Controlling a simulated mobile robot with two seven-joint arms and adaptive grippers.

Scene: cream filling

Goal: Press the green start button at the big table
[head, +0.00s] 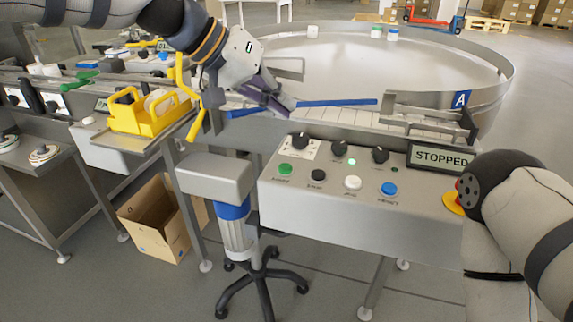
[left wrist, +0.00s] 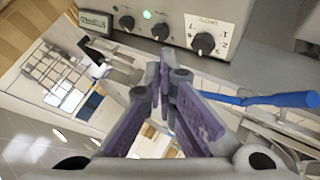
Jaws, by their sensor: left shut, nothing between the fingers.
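The green start button (head: 285,169) is at the left end of the front row on the grey control box. Black, white and blue buttons stand to its right. My left gripper (head: 286,108) is shut and empty, above and behind the box's back edge. It is apart from the green button, which lies nearer the front. In the left wrist view the purple-padded fingers (left wrist: 165,95) are together, with the box's knobs beyond them. The big round table (head: 380,60) is behind the box. My right arm enters at the right; its gripper does not show.
A display (head: 440,156) on the box reads STOPPED. A red-and-yellow knob (head: 453,202) is beside my right arm. Black knobs (head: 338,148) line the box's rear row. A blue bar (head: 337,102) lies along the conveyor. A yellow carrier (head: 140,115) is at the left. Space above the front buttons is clear.

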